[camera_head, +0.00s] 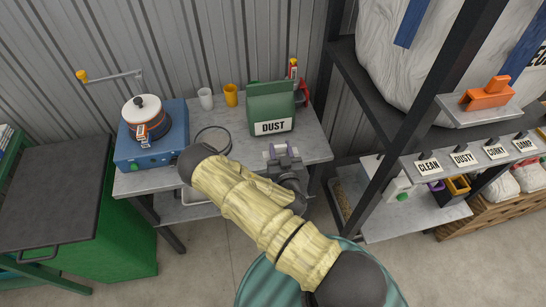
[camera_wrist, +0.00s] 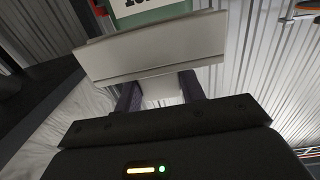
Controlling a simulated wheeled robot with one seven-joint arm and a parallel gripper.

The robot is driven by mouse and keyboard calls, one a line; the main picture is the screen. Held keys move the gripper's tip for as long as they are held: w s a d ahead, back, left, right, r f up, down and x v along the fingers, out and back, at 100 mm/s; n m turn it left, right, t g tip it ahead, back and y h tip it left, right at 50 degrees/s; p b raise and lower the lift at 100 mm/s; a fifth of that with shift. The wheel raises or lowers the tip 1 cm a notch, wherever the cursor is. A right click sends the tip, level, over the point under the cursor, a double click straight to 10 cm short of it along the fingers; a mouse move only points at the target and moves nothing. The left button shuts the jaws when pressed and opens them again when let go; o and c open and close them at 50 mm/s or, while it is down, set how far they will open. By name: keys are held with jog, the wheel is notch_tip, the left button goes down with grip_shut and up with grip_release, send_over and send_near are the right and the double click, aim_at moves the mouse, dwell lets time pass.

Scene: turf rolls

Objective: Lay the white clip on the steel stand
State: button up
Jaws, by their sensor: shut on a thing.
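My gripper (camera_head: 281,154) is over the front right part of the grey bench, in front of the green DUST box. Its purple fingers also show in the wrist view (camera_wrist: 160,86). They are shut on the white clip (camera_wrist: 155,47), a pale, wide piece with a narrower stem between the fingers. In the head view only a small pale part of the clip (camera_head: 281,149) shows. A grey metal ledge (camera_head: 455,112) at the upper right, under an orange clip-shaped piece (camera_head: 487,93), may be the steel stand; I cannot tell for sure.
The bench (camera_head: 315,145) holds the green DUST box (camera_head: 270,105), cups and a blue machine (camera_head: 150,150). A dark rack post (camera_head: 425,95) stands between my gripper and the ledge. A labelled shelf (camera_head: 470,160) lies below the ledge.

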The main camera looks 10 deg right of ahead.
jog(key=w+f+h+b, duration=0.1)
jog(key=w+f+b, duration=0.1)
jog(key=b, duration=0.3)
jog(key=w+f+m+b, duration=0.1)
jog(key=w+f+b, duration=0.1)
jog(key=f+b, duration=0.1)
jog(key=w+f+h+b, duration=0.1)
jog(key=w+f+b, duration=0.1)
jog(key=b, duration=0.4)
jog(key=shift+w+d+f+m+h+b, duration=0.15)
jog(key=shift+w+f+m+h+b, duration=0.15)
jog(key=shift+w+m, duration=0.15)
jog(key=shift+w+b, duration=0.35)
jog(key=shift+b, duration=0.65)
jog(key=w+b, duration=0.1)
jog(key=b, duration=0.1)
jog(key=w+r+b, duration=0.1)
jog(key=b, duration=0.2)
jog(key=shift+a+n, duration=0.2)
jog(key=shift+n, duration=0.15)
notch_tip(320, 180, up, 7)
jog(key=n+y+b, duration=0.1)
jog(key=y+b, duration=0.2)
jog(key=b, duration=0.8)
jog(key=shift+w+f+n, duration=0.2)
jog(key=shift+n, duration=0.1)
jog(key=shift+f, duration=0.1)
jog(key=shift+f+b, duration=0.5)
jog(key=shift+f, duration=2.6)
